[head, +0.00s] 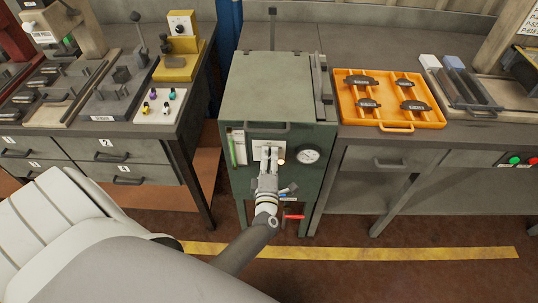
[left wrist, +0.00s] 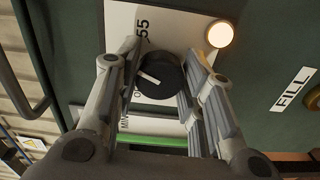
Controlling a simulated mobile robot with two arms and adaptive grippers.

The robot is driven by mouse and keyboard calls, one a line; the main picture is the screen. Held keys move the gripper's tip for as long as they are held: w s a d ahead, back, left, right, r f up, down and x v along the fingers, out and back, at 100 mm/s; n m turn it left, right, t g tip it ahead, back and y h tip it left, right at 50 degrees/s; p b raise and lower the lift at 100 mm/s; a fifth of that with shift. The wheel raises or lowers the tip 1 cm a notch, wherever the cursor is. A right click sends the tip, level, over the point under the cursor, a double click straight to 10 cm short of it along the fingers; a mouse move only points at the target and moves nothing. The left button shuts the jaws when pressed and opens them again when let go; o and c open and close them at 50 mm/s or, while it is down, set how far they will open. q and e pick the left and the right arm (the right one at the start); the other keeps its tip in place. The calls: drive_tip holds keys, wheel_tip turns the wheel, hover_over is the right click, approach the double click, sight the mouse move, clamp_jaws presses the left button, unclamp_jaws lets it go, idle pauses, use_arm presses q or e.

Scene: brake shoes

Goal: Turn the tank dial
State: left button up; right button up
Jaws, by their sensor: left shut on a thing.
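The tank (head: 262,88) is a dark green cabinet between two benches. Its front carries a white dial plate, which my gripper partly covers in the head view. A lit round lamp (left wrist: 220,35) is beside the dial. My right gripper is not in view.
A round gauge (head: 308,155) sits right of the dial, and a green level tube (head: 240,148) is at the left. A red valve handle (head: 292,217) is below. An orange tray (head: 388,115) with several brake shoes stands on the right bench.

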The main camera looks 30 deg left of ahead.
use_arm(q)
drive_tip(key=m+p, duration=0.1)
drive_tip(key=m, duration=0.3)
drive_tip(key=shift+f+m+p, duration=0.15)
drive_tip(key=shift+m+p, duration=0.45)
drive_tip(key=shift+m, duration=0.9)
drive_tip(key=o, duration=1)
